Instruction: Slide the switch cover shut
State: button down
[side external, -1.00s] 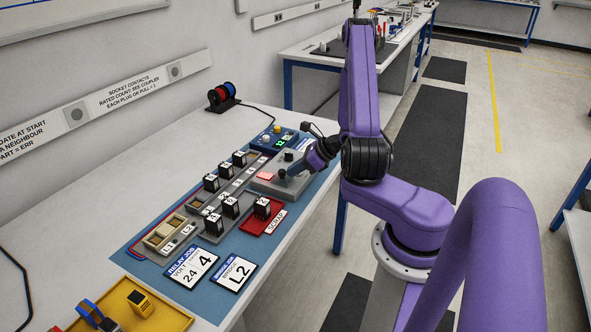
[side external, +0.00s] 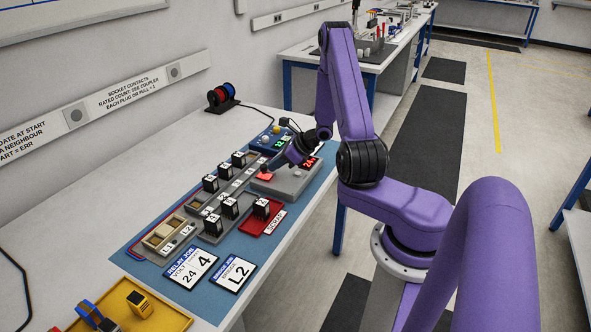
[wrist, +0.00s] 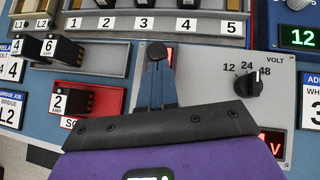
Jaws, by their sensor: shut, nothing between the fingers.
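A grey control box (side external: 292,184) sits at the far end of the blue mat, with a small red panel (side external: 265,177) at its left end. The red panel also shows in the wrist view (wrist: 170,57), mostly hidden behind my fingers. I cannot make out a separate switch cover or how far it is slid. My gripper (side external: 270,166) is shut and empty, its tips low over the box beside the red panel. In the wrist view my gripper (wrist: 156,70) ends at a dark round shape; I cannot tell if they touch.
A black volt dial (wrist: 248,82) stands right of my fingers, near a red-lit display (side external: 310,162). A blue unit (side external: 272,140) with a green display stands behind. Relay blocks (side external: 229,206) and a red scrap tray (side external: 262,222) stand on the near side.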

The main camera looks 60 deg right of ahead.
jog(key=shift+w+a, duration=0.15)
jog(key=shift+w, duration=0.15)
jog(key=s, duration=0.1)
jog(key=s+d, duration=0.1)
jog(key=s, duration=0.2)
jog(key=shift+s+d+r, duration=0.1)
jog(key=shift+s+d, duration=0.15)
jog(key=shift+s, duration=0.15)
jog(key=v, duration=0.9)
jog(key=w+a+r+n+g+y, duration=0.1)
jog(key=a+r+n+g+y, duration=0.2)
jog(key=a+n, duration=0.75)
jog(key=a+r+n+g+y, duration=0.25)
jog(key=a+n+g, duration=0.25)
jog(key=a+n, duration=0.5)
jog(key=s+a+r+n+h, duration=0.3)
jog(key=s+a+n, duration=0.2)
jog(key=s+n, duration=0.4)
jog(key=s+a+r+n+h, duration=0.3)
jog(key=s+n, duration=0.6)
jog(key=n, duration=0.7)
jog(key=shift+s+a+r+g+h, duration=0.2)
jog(key=shift+a+g+h, duration=0.2)
jog(key=shift+a+h, duration=0.55)
jog(key=shift+a, duration=0.2)
